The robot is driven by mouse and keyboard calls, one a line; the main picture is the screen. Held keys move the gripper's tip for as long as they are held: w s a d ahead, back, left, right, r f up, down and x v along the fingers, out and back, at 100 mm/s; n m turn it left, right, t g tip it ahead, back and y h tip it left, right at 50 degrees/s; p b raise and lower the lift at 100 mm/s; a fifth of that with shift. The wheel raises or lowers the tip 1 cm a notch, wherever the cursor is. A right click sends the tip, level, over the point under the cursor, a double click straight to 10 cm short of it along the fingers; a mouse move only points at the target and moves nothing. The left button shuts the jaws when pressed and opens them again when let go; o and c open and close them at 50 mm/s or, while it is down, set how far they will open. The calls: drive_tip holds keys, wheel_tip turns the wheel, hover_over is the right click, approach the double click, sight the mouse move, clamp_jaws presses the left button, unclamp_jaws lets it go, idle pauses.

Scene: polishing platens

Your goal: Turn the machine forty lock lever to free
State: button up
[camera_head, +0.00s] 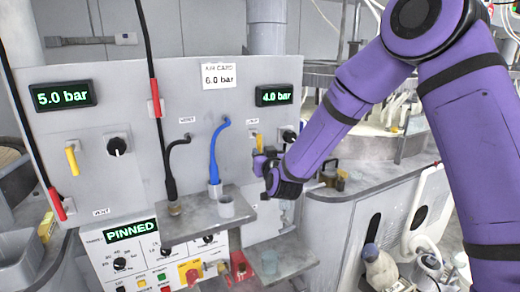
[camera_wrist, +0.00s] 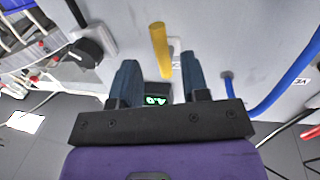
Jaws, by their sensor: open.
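My gripper (camera_head: 264,165) is at the right part of the grey panel, beside the 4.0 bar display. In the wrist view its two dark blue fingers (camera_wrist: 158,75) are apart, and a yellow lever (camera_wrist: 160,48) stands out from the panel between and just beyond their tips. I cannot tell if they touch. The same yellow lever in the head view (camera_head: 258,139) is partly hidden by my gripper. Another yellow lever (camera_head: 72,160) is on the left of the panel, pointing down. No label that I can read names the lock lever. A display reads PINNED (camera_head: 130,230).
A black knob (camera_wrist: 85,52) and a blue hose (camera_wrist: 290,85) flank the lever in the wrist view.

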sight(260, 149)
drive_tip(key=shift+w+a, duration=0.2)
drive_tip(key=shift+w, duration=0.65)
drive_tip(key=shift+w+a, duration=0.15)
drive_tip(key=shift+w, duration=0.7)
drive_tip(key=shift+w+a, duration=0.2)
drive_tip(key=shift+w, duration=0.65)
drive_tip(key=shift+c, duration=0.4)
clamp_jaws()
